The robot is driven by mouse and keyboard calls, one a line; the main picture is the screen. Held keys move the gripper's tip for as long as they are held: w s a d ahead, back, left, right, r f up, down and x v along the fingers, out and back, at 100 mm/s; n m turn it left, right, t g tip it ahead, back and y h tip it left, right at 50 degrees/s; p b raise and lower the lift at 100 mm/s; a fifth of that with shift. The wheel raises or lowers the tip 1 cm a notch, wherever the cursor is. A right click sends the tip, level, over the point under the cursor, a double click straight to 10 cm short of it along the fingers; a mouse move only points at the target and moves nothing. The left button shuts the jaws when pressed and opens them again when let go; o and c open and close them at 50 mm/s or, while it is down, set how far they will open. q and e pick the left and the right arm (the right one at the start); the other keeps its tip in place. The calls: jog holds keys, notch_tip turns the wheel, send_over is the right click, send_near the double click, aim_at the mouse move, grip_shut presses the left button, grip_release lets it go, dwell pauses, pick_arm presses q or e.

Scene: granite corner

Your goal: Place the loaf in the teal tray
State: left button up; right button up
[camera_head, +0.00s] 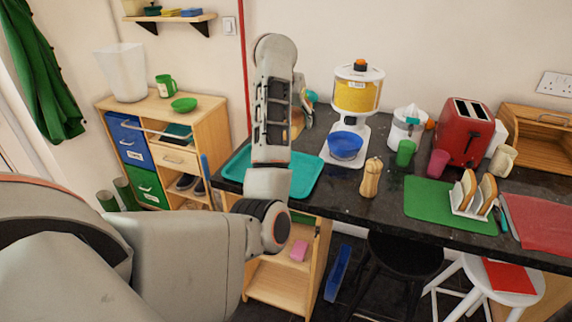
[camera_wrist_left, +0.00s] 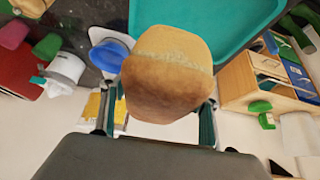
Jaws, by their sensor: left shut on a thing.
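The teal tray (camera_head: 306,176) lies on the dark counter at its left end, partly hidden behind my left arm. It also shows in the left wrist view (camera_wrist_left: 235,25), and its visible part is empty. My left gripper (camera_head: 304,108), mostly hidden behind my forearm in the head view, is shut on the loaf. The brown, rounded loaf (camera_wrist_left: 167,80) sits between the two fingers in the left wrist view and overlaps the tray's edge there. Only a sliver of the loaf (camera_head: 297,123) shows in the head view, above the tray's back side. My right gripper is out of view.
A dispenser (camera_head: 357,95) with a blue bowl (camera_head: 345,146) stands just right of the tray. A wooden pepper mill (camera_head: 371,178), green cup (camera_head: 405,153), red toaster (camera_head: 466,132) and green mat (camera_head: 425,198) are further right. A wooden cabinet (camera_head: 205,125) stands left.

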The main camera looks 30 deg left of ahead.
pick_arm(q)
notch_tip(320, 180, down, 17)
jog(key=shift+f, duration=0.1)
dwell(0.3)
jog(key=o, duration=1.3)
jog(key=shift+c, duration=0.2)
jog(key=shift+r, duration=0.25)
